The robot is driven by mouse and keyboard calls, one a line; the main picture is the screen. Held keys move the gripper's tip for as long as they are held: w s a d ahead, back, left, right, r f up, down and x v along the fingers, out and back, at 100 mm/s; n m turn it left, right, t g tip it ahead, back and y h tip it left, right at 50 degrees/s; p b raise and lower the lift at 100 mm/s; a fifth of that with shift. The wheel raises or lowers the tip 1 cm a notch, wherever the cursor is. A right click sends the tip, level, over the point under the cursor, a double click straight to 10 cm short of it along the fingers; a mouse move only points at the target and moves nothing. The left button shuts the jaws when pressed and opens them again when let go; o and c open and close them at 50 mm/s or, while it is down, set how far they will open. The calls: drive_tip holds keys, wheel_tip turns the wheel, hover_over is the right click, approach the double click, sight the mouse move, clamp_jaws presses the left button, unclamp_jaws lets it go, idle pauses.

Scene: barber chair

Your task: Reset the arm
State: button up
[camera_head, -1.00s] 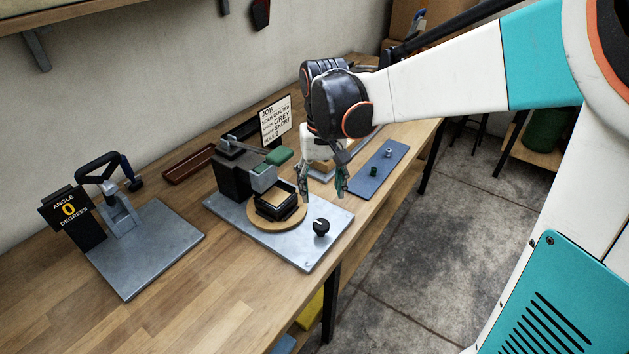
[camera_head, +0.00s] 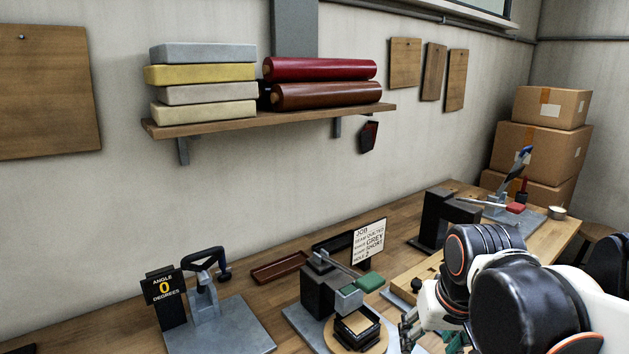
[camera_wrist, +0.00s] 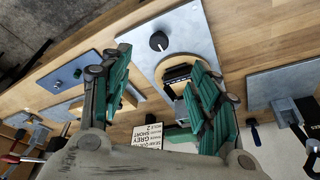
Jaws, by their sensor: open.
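My arm reaches in from the lower right of the head view. My gripper (camera_head: 428,330) is low over the bench, just right of the press fixture (camera_head: 322,287) with its green-topped handle and round wooden disc (camera_head: 378,342). In the wrist view my gripper (camera_wrist: 160,80) shows two green fingers spread apart with nothing between them. The black knob (camera_wrist: 158,41) and grey base plate of the fixture lie beyond the fingers, and the left finger hides part of the bench.
An angle stand (camera_head: 203,300) reading 0 degrees is at the left. A job card (camera_head: 368,242) stands behind the fixture. A wall shelf (camera_head: 270,119) holds pads and rolls. Boxes (camera_head: 543,145) are stacked at the back right. A blue-grey plate (camera_wrist: 77,76) lies on the bench.

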drive_tip(key=s+t, duration=0.3)
drive_tip(key=s, duration=0.4)
drive_tip(key=shift+n+t, duration=0.3)
drive_tip(key=shift+n, duration=0.1)
idle(0.5)
